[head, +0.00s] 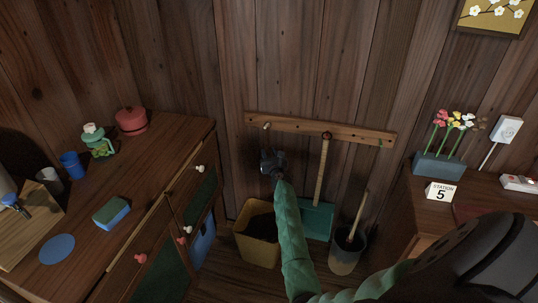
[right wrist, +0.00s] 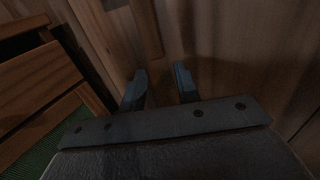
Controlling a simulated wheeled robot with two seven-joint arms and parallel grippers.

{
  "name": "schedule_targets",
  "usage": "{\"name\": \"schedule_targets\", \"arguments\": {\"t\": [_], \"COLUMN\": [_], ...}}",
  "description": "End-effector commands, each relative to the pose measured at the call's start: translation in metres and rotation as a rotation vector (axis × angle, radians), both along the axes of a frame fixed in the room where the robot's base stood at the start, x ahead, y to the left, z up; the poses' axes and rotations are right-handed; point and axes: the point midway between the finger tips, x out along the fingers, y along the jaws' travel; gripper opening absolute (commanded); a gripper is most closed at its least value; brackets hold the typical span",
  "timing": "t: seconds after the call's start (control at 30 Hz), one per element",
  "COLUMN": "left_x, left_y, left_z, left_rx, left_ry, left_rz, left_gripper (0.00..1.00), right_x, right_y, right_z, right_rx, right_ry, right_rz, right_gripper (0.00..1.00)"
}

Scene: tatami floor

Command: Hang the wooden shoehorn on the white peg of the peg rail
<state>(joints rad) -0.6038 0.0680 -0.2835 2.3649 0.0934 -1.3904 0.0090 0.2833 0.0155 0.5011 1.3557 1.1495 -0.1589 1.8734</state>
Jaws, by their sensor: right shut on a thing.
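The wooden peg rail (head: 318,129) is fixed to the plank wall. Its white peg (head: 266,125) is near the left end. My right gripper (head: 270,162) is just below that peg, in front of the wall, and shut on the wooden shoehorn. In the head view the shoehorn is mostly hidden or too dark to make out. In the right wrist view a brown wooden strip (right wrist: 147,30), likely the shoehorn, shows beyond the fingers (right wrist: 160,88).
A long-handled teal dustpan (head: 318,220) hangs from the dark middle peg. A yellowish bin (head: 258,232) and a grey bucket (head: 345,255) stand below. A cabinet (head: 150,180) is left, a desk (head: 415,215) right.

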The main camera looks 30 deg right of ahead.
Motion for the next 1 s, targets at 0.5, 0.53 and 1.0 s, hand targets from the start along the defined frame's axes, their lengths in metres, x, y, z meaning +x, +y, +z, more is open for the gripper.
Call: {"name": "schedule_targets", "arguments": {"t": [0.5, 0.53, 1.0], "left_x": [0.0, 0.0, -0.001], "left_y": [-0.001, -0.001, 0.002], "left_z": [0.002, 0.002, 0.005], "left_rx": [-0.003, -0.003, 0.004], "left_ry": [-0.001, -0.001, 0.007], "left_rz": [0.001, 0.001, 0.002], "left_gripper": [0.0, 0.0, 0.0], "right_x": [0.0, 0.0, -0.023], "right_y": [0.0, 0.0, 0.009], "right_z": [0.0, 0.0, 0.0], "right_rx": [0.0, 0.0, 0.001], "right_ry": [0.0, 0.0, 0.0], "right_rz": [0.0, 0.0, -0.002], "right_gripper": [0.57, 0.57, 0.57]}}
